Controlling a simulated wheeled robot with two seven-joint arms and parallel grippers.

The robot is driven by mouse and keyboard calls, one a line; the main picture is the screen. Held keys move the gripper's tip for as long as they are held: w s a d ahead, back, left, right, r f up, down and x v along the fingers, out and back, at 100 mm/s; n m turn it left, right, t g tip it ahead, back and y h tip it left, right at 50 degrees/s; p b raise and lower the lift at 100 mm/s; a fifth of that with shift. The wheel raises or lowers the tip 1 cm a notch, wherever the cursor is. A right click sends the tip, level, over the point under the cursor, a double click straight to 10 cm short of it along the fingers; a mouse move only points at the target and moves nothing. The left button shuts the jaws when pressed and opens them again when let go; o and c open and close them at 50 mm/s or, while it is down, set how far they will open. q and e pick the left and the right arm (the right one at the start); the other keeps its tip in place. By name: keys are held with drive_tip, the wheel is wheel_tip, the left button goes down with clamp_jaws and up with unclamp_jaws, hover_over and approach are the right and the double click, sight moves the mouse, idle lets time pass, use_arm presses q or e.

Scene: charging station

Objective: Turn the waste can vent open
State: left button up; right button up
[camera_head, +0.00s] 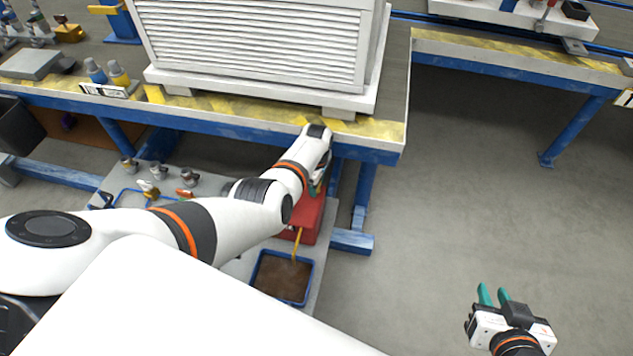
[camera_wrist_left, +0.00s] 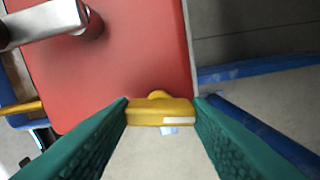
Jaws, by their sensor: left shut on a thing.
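The red waste can (camera_head: 308,222) stands on the low shelf under the workbench, partly hidden by my left arm. It fills much of the left wrist view (camera_wrist_left: 120,60). Its yellow vent (camera_wrist_left: 160,112) sits at the can's near edge in that view, a short bar with a pale mark, lying crosswise. My left gripper (camera_wrist_left: 161,104) is shut on the vent, with one green finger at each end of the bar. In the head view the left gripper is mostly hidden behind its own wrist. My right gripper (camera_head: 494,292) is open and empty above the floor.
A yellow spout (camera_head: 297,245) runs from the can toward a blue-rimmed tray (camera_head: 283,278) with brown contents. The workbench edge (camera_head: 380,132) and a blue leg (camera_head: 364,190) are close to my left arm. A white louvred cabinet (camera_head: 255,45) stands above. The floor at right is clear.

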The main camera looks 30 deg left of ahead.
use_arm(q)
drive_tip(key=shift+n, duration=1)
use_arm(e)
drive_tip(key=shift+s+d+f, duration=0.1)
drive_tip(key=shift+s+f, duration=0.05)
use_arm(q)
drive_tip(key=o, duration=1)
drive_tip(key=shift+a, duration=0.1)
use_arm(e)
drive_tip(key=shift+s+f, duration=0.1)
drive_tip(key=shift+s, duration=0.05)
